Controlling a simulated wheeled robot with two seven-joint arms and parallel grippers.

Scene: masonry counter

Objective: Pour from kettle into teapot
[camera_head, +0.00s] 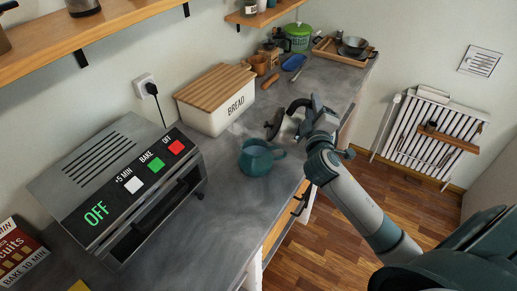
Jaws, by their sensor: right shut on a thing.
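The kettle (289,129) is silver with a dark handle and a dark lid. It is right of centre in the head view, just beyond and right of the teapot, and it looks tilted with its lid side to the left. My right gripper (309,109) is shut on it at the handle side and hides part of its body. The teal teapot (257,161) stands upright on the grey counter (222,215), with its top open. The kettle's spout and any liquid stream cannot be made out. My left gripper is not in view.
A toaster oven (119,180) stands left of the teapot, and a wooden-lidded bread box (206,118) behind it. Cups, a green pot (299,36) and a wooden tray (329,48) stand at the far end. The counter's front edge is near the teapot.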

